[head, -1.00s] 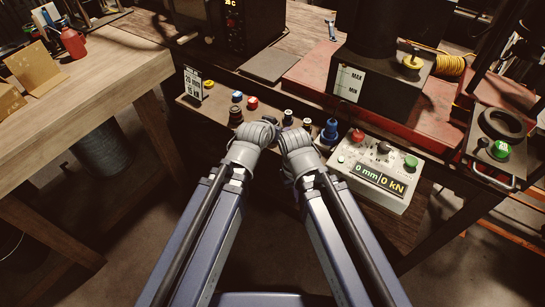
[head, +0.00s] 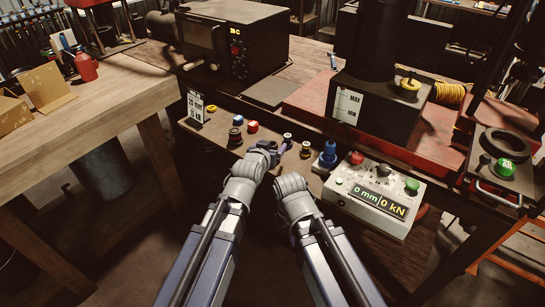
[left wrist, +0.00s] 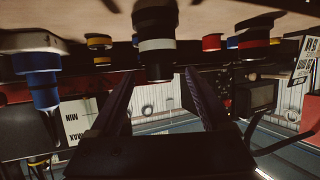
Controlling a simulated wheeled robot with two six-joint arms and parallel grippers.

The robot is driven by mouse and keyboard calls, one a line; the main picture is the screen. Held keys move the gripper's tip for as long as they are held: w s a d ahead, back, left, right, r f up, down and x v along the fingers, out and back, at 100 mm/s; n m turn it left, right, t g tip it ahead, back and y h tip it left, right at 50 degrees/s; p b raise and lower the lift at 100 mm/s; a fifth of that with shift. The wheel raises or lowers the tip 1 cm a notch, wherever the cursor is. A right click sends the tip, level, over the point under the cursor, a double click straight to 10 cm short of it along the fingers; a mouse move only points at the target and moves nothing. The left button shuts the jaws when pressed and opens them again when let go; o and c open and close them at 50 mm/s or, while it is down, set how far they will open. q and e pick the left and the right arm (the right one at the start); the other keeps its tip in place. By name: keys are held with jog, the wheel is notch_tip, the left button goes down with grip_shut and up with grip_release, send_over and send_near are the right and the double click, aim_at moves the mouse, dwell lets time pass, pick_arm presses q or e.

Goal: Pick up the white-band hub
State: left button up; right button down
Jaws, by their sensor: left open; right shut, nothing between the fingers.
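The white-band hub (left wrist: 157,45) is a dark, stepped cylinder with a pale band. It fills the upper middle of the left wrist view, which shows the scene upside down. In the head view it appears to be the small dark hub (head: 288,138) just beyond my left gripper (head: 271,150). My left gripper (left wrist: 158,82) is open, its two dark fingers on either side of the hub's line, with the hub ahead and nothing held. My right gripper (head: 291,184) is shut and empty, lower and nearer to me; its tips are hard to see.
A yellow-band hub (head: 306,149) and a blue hub (head: 329,155) stand to the right. A dark hub (head: 235,136), a red one (head: 252,126) and a blue one (head: 239,120) stand to the left. The control box (head: 376,193) is at the right, beside the crimper's red base (head: 430,140).

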aim_at(274, 144)
pick_arm(q)
jog(key=b+x, duration=0.1)
jog(key=x, duration=0.2)
jog(key=b+x, duration=0.1)
jog(key=x, duration=0.1)
jog(key=shift+f+b, duration=0.3)
jog(key=shift+c, duration=0.7)
grip_shut()
